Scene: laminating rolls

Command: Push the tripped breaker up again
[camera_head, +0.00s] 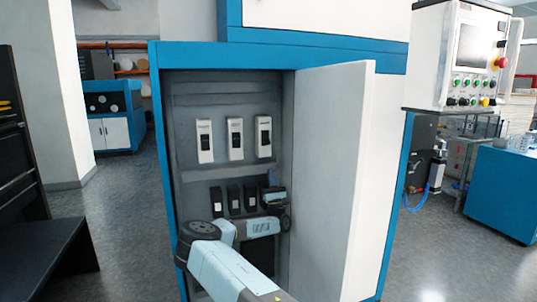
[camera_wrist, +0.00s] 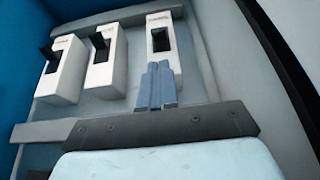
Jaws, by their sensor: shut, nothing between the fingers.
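Three white breakers stand in a row in the open cabinet: left (camera_head: 204,141), middle (camera_head: 235,139) and right (camera_head: 264,137). In the wrist view, the left breaker (camera_wrist: 62,70) and middle breaker (camera_wrist: 106,58) have black levers standing out from their slots. The right breaker (camera_wrist: 158,24) shows a dark slot with no lever standing out the same way; its lower part is hidden by my fingers. My gripper (camera_wrist: 157,66) is shut and empty, its blue-grey fingertips just below that slot. I cannot tell whether they touch. In the head view my gripper (camera_head: 271,177) is below the right breaker.
The cabinet door (camera_head: 330,180) stands open close to the right of my arm. A lower row of black units (camera_head: 234,200) lies beside my wrist. A rail (camera_wrist: 60,131) runs below the breakers. A control box (camera_head: 465,55) is far right.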

